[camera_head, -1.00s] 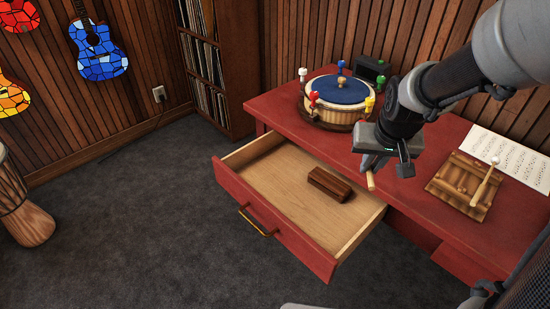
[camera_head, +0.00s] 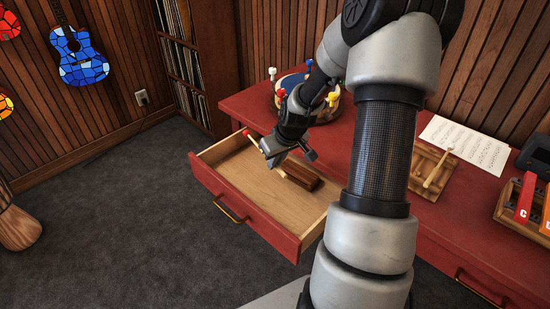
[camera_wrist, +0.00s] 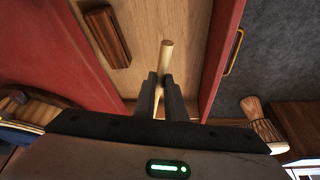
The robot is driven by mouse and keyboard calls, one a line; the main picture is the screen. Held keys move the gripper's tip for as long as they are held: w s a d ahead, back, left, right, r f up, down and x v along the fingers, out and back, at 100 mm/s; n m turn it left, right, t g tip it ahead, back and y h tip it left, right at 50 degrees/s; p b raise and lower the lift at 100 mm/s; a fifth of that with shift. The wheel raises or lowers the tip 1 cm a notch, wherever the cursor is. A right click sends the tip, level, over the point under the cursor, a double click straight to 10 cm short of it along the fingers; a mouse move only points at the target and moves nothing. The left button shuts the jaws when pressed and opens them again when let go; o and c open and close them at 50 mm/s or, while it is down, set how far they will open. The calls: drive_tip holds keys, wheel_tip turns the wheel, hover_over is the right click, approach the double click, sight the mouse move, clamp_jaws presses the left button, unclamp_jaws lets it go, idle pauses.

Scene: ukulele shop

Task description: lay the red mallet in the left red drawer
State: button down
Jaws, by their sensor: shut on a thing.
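The left red drawer (camera_head: 262,229) is pulled open below the desk top, and its pale wooden floor also shows in the wrist view (camera_wrist: 190,35). My gripper (camera_head: 272,157) is over the drawer, shut on the handle of the red mallet (camera_head: 251,138). The mallet's small red head points to the back left in the head view. In the wrist view, the handle's pale end (camera_wrist: 166,52) sticks out beyond my fingers (camera_wrist: 166,92), and the head is hidden. I cannot tell how far the mallet is above the drawer floor.
A dark brown wooden block (camera_head: 302,176) lies in the drawer, just right of my gripper. The drum with coloured pegs (camera_head: 290,84) stands on the red desk behind. Bare floor in the drawer is free.

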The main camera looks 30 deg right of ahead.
drive_tip(key=f+b, duration=0.3)
drive_tip(key=f, duration=0.2)
drive_tip(key=d+f+b, duration=0.1)
drive_tip(key=f+b, duration=0.3)
drive_tip(key=f, duration=0.1)
drive_tip(key=f+b, duration=0.3)
drive_tip(key=f, duration=0.2)
drive_tip(key=shift+d+f+b, duration=0.1)
drive_tip(key=shift+d+b, duration=0.1)
drive_tip(key=shift+b, duration=0.15)
drive_tip(key=c, duration=1.7)
unclamp_jaws()
drive_tip(key=shift+c, duration=0.2)
drive_tip(key=p+v, duration=0.6)
drive_tip(key=v, duration=1.1)
drive_tip(key=shift+p, duration=0.35)
drive_tip(key=shift+s, duration=0.2)
